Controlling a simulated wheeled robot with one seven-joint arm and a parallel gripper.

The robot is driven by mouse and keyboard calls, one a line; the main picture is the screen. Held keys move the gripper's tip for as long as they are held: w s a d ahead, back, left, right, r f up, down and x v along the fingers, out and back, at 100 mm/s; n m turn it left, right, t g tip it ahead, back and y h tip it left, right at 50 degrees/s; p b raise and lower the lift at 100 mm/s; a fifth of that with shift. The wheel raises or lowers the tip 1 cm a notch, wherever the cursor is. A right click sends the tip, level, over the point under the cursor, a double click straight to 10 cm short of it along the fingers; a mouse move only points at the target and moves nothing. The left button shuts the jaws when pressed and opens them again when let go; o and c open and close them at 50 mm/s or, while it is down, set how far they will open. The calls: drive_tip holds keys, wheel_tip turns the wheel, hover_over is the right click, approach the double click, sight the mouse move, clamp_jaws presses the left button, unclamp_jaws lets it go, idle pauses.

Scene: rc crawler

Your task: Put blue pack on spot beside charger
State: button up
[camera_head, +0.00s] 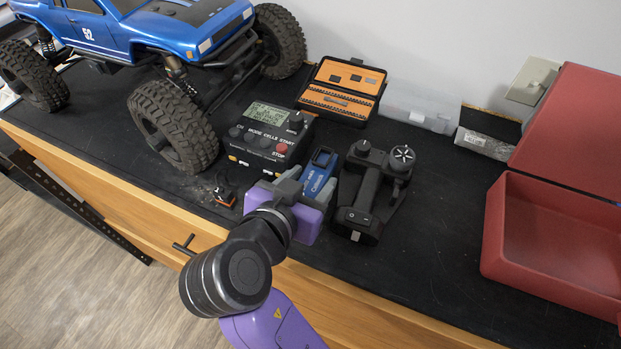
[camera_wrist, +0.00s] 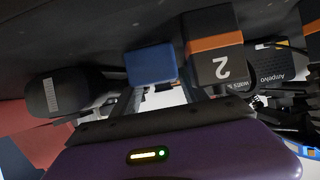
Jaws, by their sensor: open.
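The blue pack (camera_head: 321,176) with white lettering is on the black bench top in the head view, between the charger and a radio transmitter. Its blue end face (camera_wrist: 151,63) shows in the wrist view. The charger (camera_head: 268,138) is a black box with a screen, knobs and a red button, just left of the pack. My gripper (camera_head: 303,184) is open at the near end of the pack. In the wrist view the pack lies ahead of the open fingers (camera_wrist: 165,92). My gripper hides the pack's near end in the head view.
The transmitter (camera_head: 371,190) is close on the right. In the wrist view, a black-and-orange block marked 2 (camera_wrist: 213,62) is beside the pack. A small orange connector (camera_head: 224,191), a blue crawler (camera_head: 150,35), an open bit case (camera_head: 343,90) and a red box (camera_head: 550,235) are around.

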drive_tip(key=b+v, duration=0.1)
drive_tip(key=v, duration=1.1)
drive_tip(key=shift+f+b, duration=0.1)
drive_tip(key=shift+b, duration=0.25)
drive_tip(key=shift+s, duration=0.1)
